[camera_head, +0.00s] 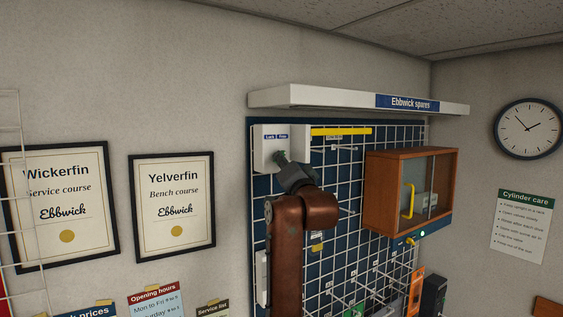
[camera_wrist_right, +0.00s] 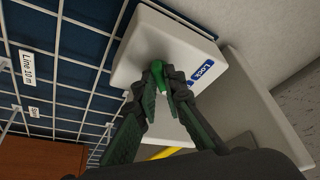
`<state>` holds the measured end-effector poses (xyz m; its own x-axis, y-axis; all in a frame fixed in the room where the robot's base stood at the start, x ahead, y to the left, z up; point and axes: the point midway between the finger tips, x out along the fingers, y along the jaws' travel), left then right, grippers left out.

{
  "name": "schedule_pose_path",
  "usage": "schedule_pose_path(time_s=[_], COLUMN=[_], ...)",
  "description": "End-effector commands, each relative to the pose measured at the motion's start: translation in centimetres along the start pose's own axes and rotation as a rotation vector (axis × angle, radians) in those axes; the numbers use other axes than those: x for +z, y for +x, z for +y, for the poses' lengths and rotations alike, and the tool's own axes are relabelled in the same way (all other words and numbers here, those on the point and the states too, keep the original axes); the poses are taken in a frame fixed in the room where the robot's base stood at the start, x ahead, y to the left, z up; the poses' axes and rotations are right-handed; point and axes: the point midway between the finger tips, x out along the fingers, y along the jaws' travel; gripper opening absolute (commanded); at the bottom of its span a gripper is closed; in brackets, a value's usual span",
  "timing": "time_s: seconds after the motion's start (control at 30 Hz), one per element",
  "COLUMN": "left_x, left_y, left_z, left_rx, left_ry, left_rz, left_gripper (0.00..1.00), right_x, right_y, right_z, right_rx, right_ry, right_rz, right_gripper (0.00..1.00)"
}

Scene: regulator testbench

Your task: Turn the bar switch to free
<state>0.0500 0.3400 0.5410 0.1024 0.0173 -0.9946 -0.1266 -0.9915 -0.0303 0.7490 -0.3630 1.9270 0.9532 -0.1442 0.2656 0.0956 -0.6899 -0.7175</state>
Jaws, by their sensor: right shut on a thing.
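The white switch box (camera_head: 266,150) is mounted high on the blue grid panel, with blue labels (camera_head: 276,137) on its upper face that seem to read Lock and Free. My right gripper (camera_head: 281,158) reaches up to its front. In the right wrist view, the fingers of my right gripper (camera_wrist_right: 163,82) are closed on a small green bar switch (camera_wrist_right: 157,68) on the white box (camera_wrist_right: 160,42). A blue Lock label (camera_wrist_right: 202,71) sits to the right of the bar. The fingers hide part of the bar and the other label. My left gripper is not in view.
A white shelf (camera_head: 330,98) juts out just above the switch box. A wooden cabinet (camera_head: 385,190) with a yellow handle hangs to the right on the grid. A yellow strip (camera_head: 341,132) lies right beside the box.

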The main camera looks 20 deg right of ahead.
Motion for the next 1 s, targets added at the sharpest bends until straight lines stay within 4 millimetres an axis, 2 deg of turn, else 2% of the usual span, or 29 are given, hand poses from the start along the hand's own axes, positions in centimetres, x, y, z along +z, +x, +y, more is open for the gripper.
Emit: schedule_pose_path(time_s=[0.23, 0.27, 0.37, 0.67, 0.87, 1.0], left_x=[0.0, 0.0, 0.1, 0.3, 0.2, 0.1], left_y=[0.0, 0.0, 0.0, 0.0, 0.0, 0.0], left_z=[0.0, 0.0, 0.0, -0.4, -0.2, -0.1], left_rx=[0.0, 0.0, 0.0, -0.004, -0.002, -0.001], left_ry=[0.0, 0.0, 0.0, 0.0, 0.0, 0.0], left_rz=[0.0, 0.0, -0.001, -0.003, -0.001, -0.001], left_gripper=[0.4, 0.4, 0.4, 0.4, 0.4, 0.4], right_x=[0.1, 0.1, 0.1, 0.0, 0.0, 0.0], right_y=[0.0, 0.0, 0.0, -0.2, -2.3, -5.0], right_z=[0.1, 0.1, 0.1, 0.0, -0.1, 0.0], right_rx=[0.002, 0.002, 0.001, 0.0, -0.003, -0.003], right_ry=[0.002, 0.002, 0.002, 0.001, 0.002, 0.001], right_rz=[-0.002, -0.002, -0.002, 0.0, 0.001, 0.002], right_gripper=[0.0, 0.11, 0.17, 0.17, 0.17, 0.17])
